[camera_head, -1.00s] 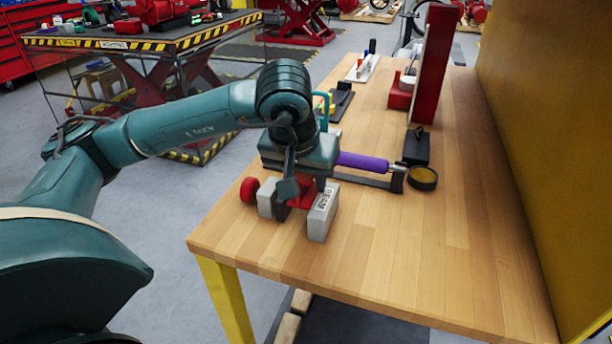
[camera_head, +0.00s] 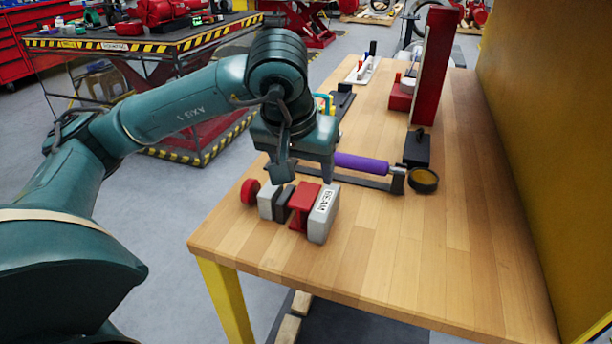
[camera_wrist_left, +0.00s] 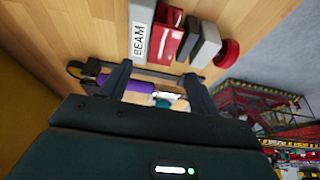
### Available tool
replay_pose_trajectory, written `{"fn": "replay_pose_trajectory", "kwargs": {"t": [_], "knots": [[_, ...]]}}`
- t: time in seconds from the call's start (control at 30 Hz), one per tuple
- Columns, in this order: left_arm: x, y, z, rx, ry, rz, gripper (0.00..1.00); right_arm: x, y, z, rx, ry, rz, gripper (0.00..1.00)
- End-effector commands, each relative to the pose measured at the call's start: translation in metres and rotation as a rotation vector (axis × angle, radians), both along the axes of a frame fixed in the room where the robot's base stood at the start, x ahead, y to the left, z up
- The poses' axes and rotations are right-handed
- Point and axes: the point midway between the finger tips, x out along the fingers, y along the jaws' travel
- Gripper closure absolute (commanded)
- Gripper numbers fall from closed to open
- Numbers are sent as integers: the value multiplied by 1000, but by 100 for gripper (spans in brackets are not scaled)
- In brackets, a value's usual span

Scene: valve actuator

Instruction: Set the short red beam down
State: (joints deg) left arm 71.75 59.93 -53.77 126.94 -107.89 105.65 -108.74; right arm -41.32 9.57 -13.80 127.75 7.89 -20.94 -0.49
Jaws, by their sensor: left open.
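The short red beam (camera_head: 304,205) sits on the wooden table between a grey block labelled BEAM (camera_head: 323,214) and a dark block (camera_head: 284,203). In the left wrist view the red beam (camera_wrist_left: 167,36) lies beyond the fingertips, next to the same labelled block (camera_wrist_left: 141,32). My left gripper (camera_head: 303,178) is open and empty, just above and behind the beam, apart from it. Its two fingers (camera_wrist_left: 157,79) show spread in the left wrist view. My right gripper is in neither view.
A light grey block (camera_head: 268,201) and a red round part (camera_head: 250,191) stand left of the dark block. Behind them lies a tool with a purple handle (camera_head: 361,162), near a round black-rimmed part (camera_head: 423,179). A tall red post (camera_head: 433,70) stands farther back. The table's front right is clear.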

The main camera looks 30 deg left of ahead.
Motion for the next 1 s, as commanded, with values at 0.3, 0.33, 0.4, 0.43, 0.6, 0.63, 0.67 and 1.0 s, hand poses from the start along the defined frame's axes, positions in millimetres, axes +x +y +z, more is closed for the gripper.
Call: {"fn": "replay_pose_trajectory", "kwargs": {"t": [0.3,0.33,0.4,0.43,0.6,0.63,0.67,1.0], "knots": [[-25,-5,65,2,-7,0,38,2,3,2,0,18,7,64],[-26,-6,69,3,-7,0,38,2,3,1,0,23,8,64],[-29,-6,75,2,-6,1,38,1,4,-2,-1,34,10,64],[-30,-6,77,2,-6,1,38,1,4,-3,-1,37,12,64],[-33,-7,82,1,-4,1,38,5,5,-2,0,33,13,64],[-33,-7,82,1,-4,1,38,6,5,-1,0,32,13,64],[-33,-7,82,1,-3,1,38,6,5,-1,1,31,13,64],[-33,-7,81,1,-3,2,38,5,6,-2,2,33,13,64]]}}
